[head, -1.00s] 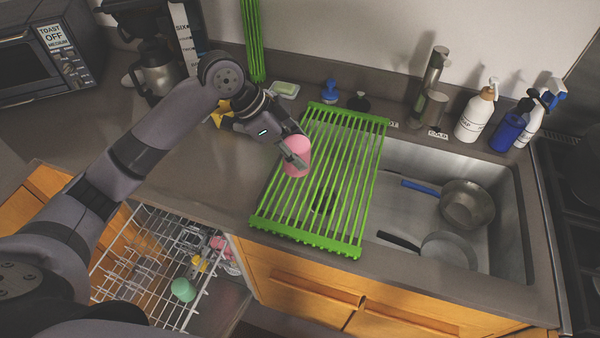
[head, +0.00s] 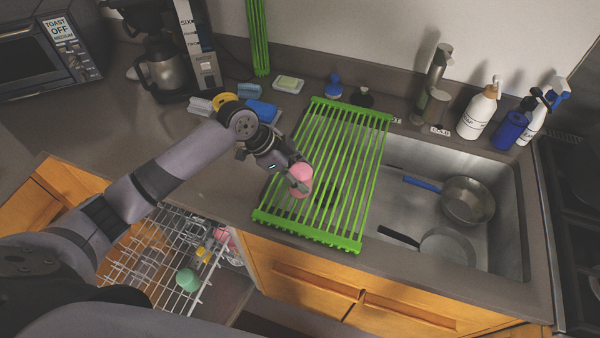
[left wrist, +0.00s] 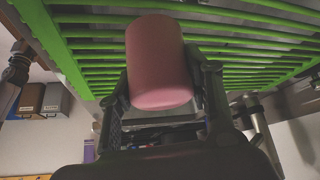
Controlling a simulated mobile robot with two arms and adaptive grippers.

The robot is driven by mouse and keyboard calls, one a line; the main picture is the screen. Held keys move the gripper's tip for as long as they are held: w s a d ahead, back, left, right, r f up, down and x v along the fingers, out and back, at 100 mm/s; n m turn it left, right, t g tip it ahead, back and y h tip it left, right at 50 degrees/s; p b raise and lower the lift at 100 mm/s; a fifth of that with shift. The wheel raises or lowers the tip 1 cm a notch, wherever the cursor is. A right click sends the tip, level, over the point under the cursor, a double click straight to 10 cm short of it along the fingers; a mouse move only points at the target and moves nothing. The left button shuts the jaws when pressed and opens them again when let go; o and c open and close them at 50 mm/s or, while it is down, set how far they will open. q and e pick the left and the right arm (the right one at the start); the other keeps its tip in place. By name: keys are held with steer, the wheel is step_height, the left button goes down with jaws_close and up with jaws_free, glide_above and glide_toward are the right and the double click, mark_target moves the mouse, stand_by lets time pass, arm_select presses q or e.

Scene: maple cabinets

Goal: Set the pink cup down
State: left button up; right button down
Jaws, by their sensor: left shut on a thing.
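The pink cup (head: 301,174) is between the fingers of my left gripper (head: 299,186), over the left part of the green roll-up drying rack (head: 350,170). In the left wrist view the cup (left wrist: 158,62) sits between the two fingers (left wrist: 160,90), which are shut on it. The green rack (left wrist: 240,50) shows behind the cup there. I cannot tell whether the cup touches the rack. My right gripper is not in view.
The rack spans the left side of the sink (head: 410,165), which holds two pans. An open dishwasher rack (head: 165,255) with a green cup (head: 187,280) is below left. A faucet (head: 432,80) and soap bottles (head: 478,112) stand behind the sink.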

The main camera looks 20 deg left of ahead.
arm_select(q)
steer(key=shift+f, duration=0.1)
steer(key=o, duration=1.3)
steer(key=shift+c, duration=0.2)
steer(key=shift+r, duration=0.2)
steer(key=shift+a+r, duration=0.25)
steer(key=shift+r, duration=0.05)
steer(key=b+v, duration=0.2)
steer(key=v, duration=0.9)
steer(key=shift+r, duration=0.1)
